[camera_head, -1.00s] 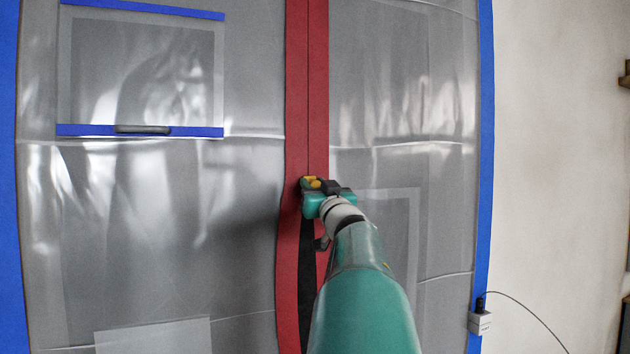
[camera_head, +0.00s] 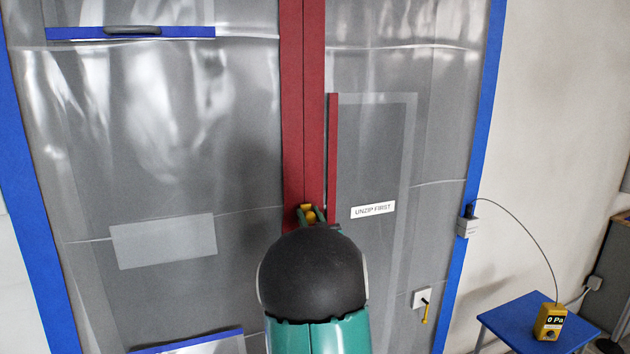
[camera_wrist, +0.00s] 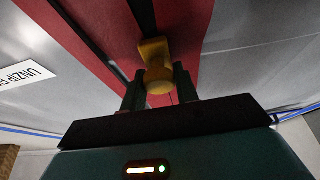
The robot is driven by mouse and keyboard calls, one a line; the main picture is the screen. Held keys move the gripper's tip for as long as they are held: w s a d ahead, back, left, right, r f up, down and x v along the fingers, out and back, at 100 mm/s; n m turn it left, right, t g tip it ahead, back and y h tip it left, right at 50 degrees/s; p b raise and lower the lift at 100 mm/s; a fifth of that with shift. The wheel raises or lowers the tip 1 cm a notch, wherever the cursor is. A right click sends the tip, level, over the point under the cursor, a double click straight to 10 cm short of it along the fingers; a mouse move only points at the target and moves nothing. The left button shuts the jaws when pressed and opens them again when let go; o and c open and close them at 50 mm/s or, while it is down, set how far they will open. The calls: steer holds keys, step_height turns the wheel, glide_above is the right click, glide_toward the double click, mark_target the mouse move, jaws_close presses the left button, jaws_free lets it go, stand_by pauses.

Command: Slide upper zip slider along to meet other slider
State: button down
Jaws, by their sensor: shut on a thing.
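A red zip strip (camera_head: 303,110) runs down the middle of a translucent grey plastic sheet (camera_head: 160,150). My gripper (camera_head: 310,215) is at the strip in the lower middle of the head view, partly hidden behind my arm. In the wrist view my gripper (camera_wrist: 160,92) is shut on a yellow zip slider (camera_wrist: 157,65), with a dark finger on each side of it. The slider's yellow top also shows in the head view (camera_head: 306,211). The strip above the slider looks closed. The other slider cannot be made out; the strip below is hidden by my arm.
A label reading "UNZIP FIRST" (camera_head: 373,210) is right of the strip. Blue tape (camera_head: 478,130) edges the sheet. A blue table (camera_head: 520,322) with a yellow gauge (camera_head: 549,322) reading 0 Pa stands at lower right. A yellow-handled fitting (camera_head: 425,308) is low on the sheet.

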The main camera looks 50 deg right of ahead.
step_height(320, 180, down, 16)
steer(key=shift+f, duration=0.1)
steer(key=c, duration=1.1)
jaws_free()
steer(key=shift+w, duration=0.1)
steer(key=v, duration=1.4)
steer(key=shift+d, duration=0.1)
